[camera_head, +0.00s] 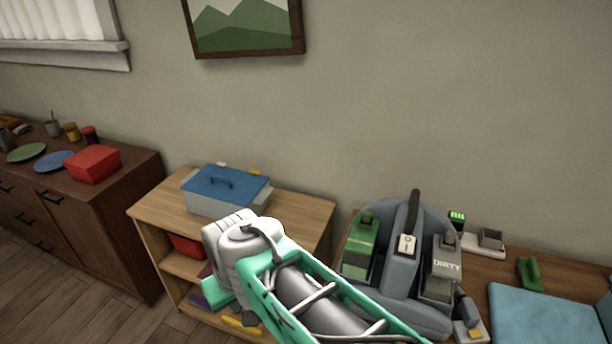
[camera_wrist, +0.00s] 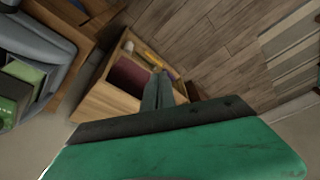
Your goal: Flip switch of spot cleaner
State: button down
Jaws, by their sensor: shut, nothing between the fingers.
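The spot cleaner (camera_head: 398,295) is a grey-blue machine with a dark upright handle, standing on the wooden table at the right in the head view. A green tank is on its left and a tank marked DIRTY on its right. Its switch (camera_head: 407,244) is a small white rocker marked O and I on the middle front. Part of the cleaner (camera_wrist: 52,38) shows at the left of the wrist view. My gripper (camera_wrist: 158,88) is shut and empty, pointing toward the low shelf, away from the cleaner. Its fingertips are not clearly visible in the head view.
A wooden shelf (camera_head: 300,208) with a blue-lidded box (camera_head: 225,190) stands left of the cleaner. My arm crosses in front of both. A dark cabinet (camera_head: 130,172) with a red box is at the far left. A blue cushion-like item (camera_head: 545,318) lies at the right.

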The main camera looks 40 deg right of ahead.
jog(key=s+d+r+m+g+h+p, duration=0.1)
jog(key=s+d+r+m+g+p, duration=0.25)
jog(key=d, duration=0.75)
jog(key=s+d+r+m+h+p, duration=0.15)
jog(key=d+r+m, duration=0.45)
jog(key=d, duration=0.6)
jog(key=s+d+r+m+g+p, duration=0.25)
jog(key=d+m, duration=0.35)
jog(key=d, duration=0.5)
jog(key=s+a+r+m, duration=0.1)
jog(key=s+r+m, duration=0.4)
jog(key=r+m, duration=0.5)
jog(key=m+y, duration=0.1)
jog(key=m, duration=0.3)
jog(key=shift+s+a+r, duration=0.15)
jog(key=shift+s+a, duration=0.15)
jog(key=shift+a, duration=0.1)
